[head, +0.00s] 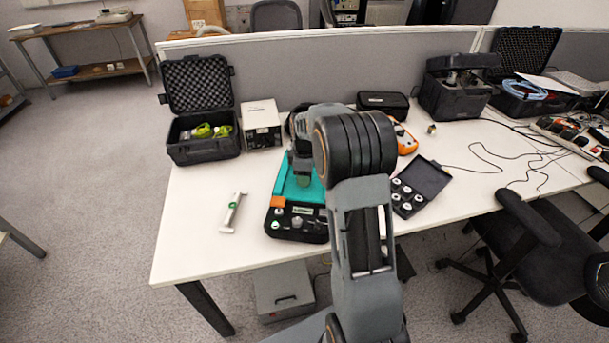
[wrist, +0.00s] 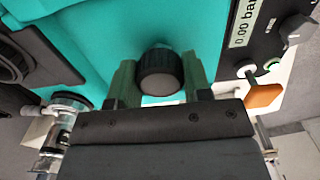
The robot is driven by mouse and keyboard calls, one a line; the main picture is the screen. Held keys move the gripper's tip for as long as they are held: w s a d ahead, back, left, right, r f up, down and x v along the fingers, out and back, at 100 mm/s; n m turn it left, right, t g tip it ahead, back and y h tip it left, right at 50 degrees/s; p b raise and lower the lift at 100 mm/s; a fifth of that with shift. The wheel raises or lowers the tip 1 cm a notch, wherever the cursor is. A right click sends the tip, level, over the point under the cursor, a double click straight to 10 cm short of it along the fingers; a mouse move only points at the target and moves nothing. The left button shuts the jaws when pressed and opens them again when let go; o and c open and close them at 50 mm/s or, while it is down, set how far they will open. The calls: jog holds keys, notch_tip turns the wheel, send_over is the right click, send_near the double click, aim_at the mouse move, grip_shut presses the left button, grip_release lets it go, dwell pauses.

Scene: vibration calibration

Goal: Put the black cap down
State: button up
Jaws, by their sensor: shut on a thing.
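The black cap (wrist: 160,72) is round with a ribbed rim and shows between my two fingers in the wrist view. My gripper (wrist: 159,66) is shut on it, with one finger on each side. Behind the cap is the teal face of a device (wrist: 95,30); I cannot tell whether the cap touches it or is held just above it. In the head view my gripper (head: 303,172) points down over the teal device (head: 286,188) on the white table, and my arm hides part of the device. The cap cannot be made out there.
The device has a display (wrist: 245,22) and an orange part (wrist: 262,96). Left on the table (head: 195,215) lies a pale handle-shaped piece (head: 233,212). An open black case (head: 205,150) and a white box (head: 261,125) stand behind; a tray of white parts (head: 408,198) is right.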

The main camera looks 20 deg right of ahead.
jog(key=shift+f, duration=0.2)
jog(key=o, duration=0.9)
jog(key=shift+r, duration=0.1)
jog(key=shift+o, duration=0.2)
notch_tip(320, 180, up, 12)
jog(key=p, duration=0.1)
jog(key=s+a+f+m+t, duration=0.1)
jog(key=s+a+m, duration=0.4)
jog(key=s, duration=0.6)
jog(key=s+a+f+m+t, duration=0.1)
jog(key=s+a+m+t, duration=0.1)
jog(key=s+a+m, duration=0.4)
jog(key=s, duration=0.5)
